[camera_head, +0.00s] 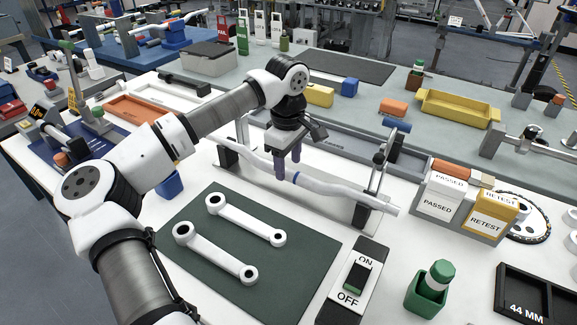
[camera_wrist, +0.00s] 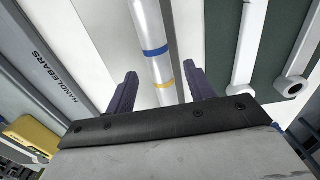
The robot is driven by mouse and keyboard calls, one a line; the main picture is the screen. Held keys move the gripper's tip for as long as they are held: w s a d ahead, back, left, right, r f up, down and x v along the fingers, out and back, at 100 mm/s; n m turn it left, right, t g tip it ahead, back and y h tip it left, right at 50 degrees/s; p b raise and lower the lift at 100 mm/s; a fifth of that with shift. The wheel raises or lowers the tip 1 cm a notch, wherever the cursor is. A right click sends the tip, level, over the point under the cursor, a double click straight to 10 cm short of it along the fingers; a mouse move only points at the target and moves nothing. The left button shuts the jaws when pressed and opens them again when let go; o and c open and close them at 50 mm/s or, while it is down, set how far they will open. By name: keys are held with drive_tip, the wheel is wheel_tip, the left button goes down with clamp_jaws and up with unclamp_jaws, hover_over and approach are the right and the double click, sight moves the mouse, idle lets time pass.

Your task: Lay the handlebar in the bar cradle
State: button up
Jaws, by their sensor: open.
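The handlebar (camera_head: 335,187) is a long, slightly bent silver-white bar with a blue band. It lies across a low metal stand, apparently the bar cradle, with a dark block (camera_head: 228,157) at the left and an upright post (camera_head: 376,180) near its right end. I cannot tell how fully it is seated. My gripper (camera_head: 288,172) points down over the bar's middle, fingers open. In the wrist view the handlebar (camera_wrist: 150,30), with blue and yellow bands, runs between the spread fingers (camera_wrist: 163,78). Contact is not visible.
A grey tray (camera_wrist: 50,75) marked HANDLEBARS lies beside the bar. A green mat (camera_head: 190,250) with two white links (camera_head: 215,253) is in front. An ON/OFF switch (camera_head: 355,280), PASSED and RETEST boxes (camera_head: 462,205) and a green holder (camera_head: 428,295) stand to the right.

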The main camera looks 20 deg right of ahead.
wheel_tip(320, 180, up, 12)
drive_tip(key=shift+b, duration=0.35)
drive_tip(key=shift+s, duration=0.2)
